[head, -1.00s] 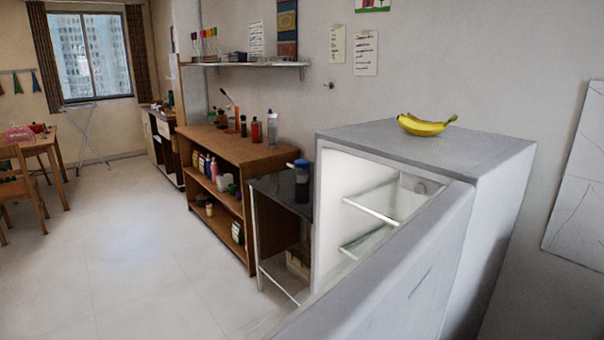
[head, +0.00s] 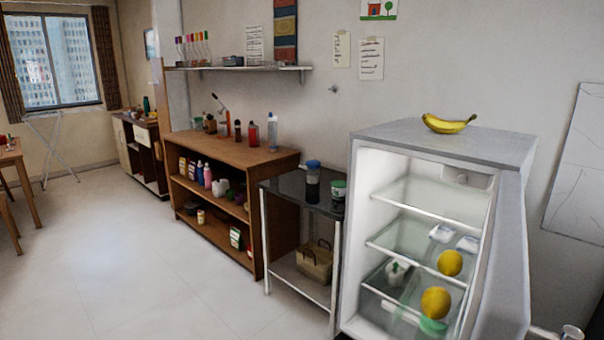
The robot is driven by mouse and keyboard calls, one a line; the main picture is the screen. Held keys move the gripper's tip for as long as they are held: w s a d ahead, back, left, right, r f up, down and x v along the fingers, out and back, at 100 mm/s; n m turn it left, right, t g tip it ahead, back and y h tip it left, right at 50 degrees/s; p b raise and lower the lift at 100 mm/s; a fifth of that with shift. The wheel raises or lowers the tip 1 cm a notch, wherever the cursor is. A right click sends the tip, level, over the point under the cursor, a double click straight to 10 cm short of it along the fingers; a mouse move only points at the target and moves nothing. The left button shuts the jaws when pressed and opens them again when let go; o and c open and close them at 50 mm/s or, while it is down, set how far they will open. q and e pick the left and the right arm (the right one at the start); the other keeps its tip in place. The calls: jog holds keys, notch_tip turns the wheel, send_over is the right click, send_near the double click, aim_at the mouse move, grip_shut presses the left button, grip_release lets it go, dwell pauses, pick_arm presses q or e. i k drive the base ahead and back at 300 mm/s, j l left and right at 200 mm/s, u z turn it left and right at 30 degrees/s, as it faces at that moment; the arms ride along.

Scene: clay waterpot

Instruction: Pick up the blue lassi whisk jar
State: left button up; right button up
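A jar with a blue lid (head: 313,181), which looks like the blue lassi whisk jar, stands upright on the dark top of a small metal-framed table (head: 281,186). Its lower body looks dark, and the contents are too small to make out. A pale tub with green on it (head: 338,194) stands close to its right, near the fridge.
An open fridge (head: 365,165) with yellow fruit (head: 435,302) on its shelves stands right of the small table, a banana (head: 449,124) on top. A wooden shelf unit (head: 245,157) with bottles stands left. A basket (head: 315,262) sits below. The floor (head: 130,260) at left is clear.

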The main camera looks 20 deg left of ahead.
aim_at(312, 172)
jog(key=i+j, duration=0.15)
jog(key=j, duration=0.3)
jog(key=i+j+z, duration=0.15)
jog(key=j, duration=0.3)
jog(key=i+j, duration=0.1)
jog(key=j, duration=0.35)
jog(key=i+j+z, duration=0.15)
jog(key=j, duration=0.3)
